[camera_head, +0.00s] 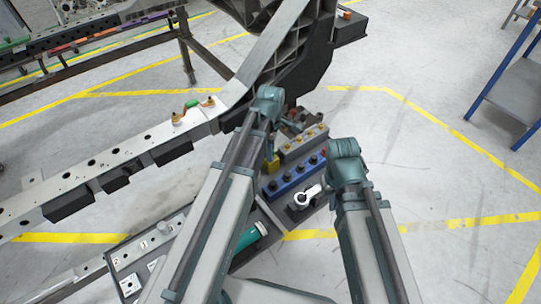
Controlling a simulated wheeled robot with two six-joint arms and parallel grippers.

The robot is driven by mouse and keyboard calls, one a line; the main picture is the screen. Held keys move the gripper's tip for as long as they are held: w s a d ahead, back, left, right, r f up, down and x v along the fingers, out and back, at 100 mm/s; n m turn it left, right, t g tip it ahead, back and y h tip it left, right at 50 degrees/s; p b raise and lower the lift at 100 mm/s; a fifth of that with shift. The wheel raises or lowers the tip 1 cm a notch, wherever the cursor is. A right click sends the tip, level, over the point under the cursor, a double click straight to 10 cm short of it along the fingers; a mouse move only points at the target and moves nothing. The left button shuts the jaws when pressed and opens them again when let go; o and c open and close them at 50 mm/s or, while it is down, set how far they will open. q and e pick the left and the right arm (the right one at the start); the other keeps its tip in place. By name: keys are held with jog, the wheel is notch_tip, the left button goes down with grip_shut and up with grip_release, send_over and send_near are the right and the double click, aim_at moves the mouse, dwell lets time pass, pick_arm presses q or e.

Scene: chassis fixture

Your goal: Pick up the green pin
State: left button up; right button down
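A small green piece (193,103), which looks like the green pin, is on the grey chassis beam (110,160) between two small gold-orange fittings. A longer green piece (13,43) lies on the far rail at upper left; I cannot tell for certain which one is the pin. My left arm rises across the middle and ends in a teal joint right of the beam. A small grey and dark red part beyond it may be my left gripper (290,124); its fingers cannot be made out. My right arm ends in a teal joint at right, its gripper hidden. Neither arm touches the green piece.
A tray at lower middle holds a blue block (292,177) with dark knobs, a grey block (303,142) with gold knobs, a white ring-shaped tool (303,198) and a teal cylinder (250,236). A blue-framed table (510,90) stands at right.

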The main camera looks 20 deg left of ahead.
pick_arm(q)
grip_shut()
notch_tip(320, 180, up, 10)
jog(key=p, duration=1)
notch_tip(320, 180, up, 6)
jog(key=p, duration=0.6)
jog(key=shift+r, duration=0.15)
dwell(0.5)
